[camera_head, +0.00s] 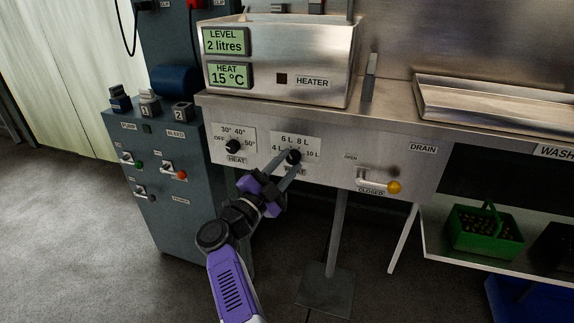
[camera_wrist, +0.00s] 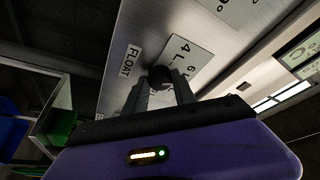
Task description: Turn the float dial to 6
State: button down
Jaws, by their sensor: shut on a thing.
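In the wrist view the dial (camera_wrist: 160,75) sits between the fingertips, beside the FLOAT label (camera_wrist: 130,60). The dial's pointer is hidden, so I cannot tell its setting. The level display (camera_head: 224,41) reads 2 litres.
The black heat dial (camera_head: 233,146) is left of the float dial. A drain lever with a yellow knob (camera_head: 394,187) is to the right. A grey control cabinet (camera_head: 165,190) stands at the left. A green crate (camera_head: 484,232) sits on the lower right shelf.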

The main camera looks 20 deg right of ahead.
jog(key=c, duration=1)
grip_release()
jog(key=shift+c, duration=0.2)
jog(key=p+v, duration=0.1)
jog(key=v, duration=0.6)
jog(key=shift+s+a+f+p, duration=0.15)
jog(key=shift+s+a+p, duration=0.1)
jog(key=shift+a+p, duration=0.05)
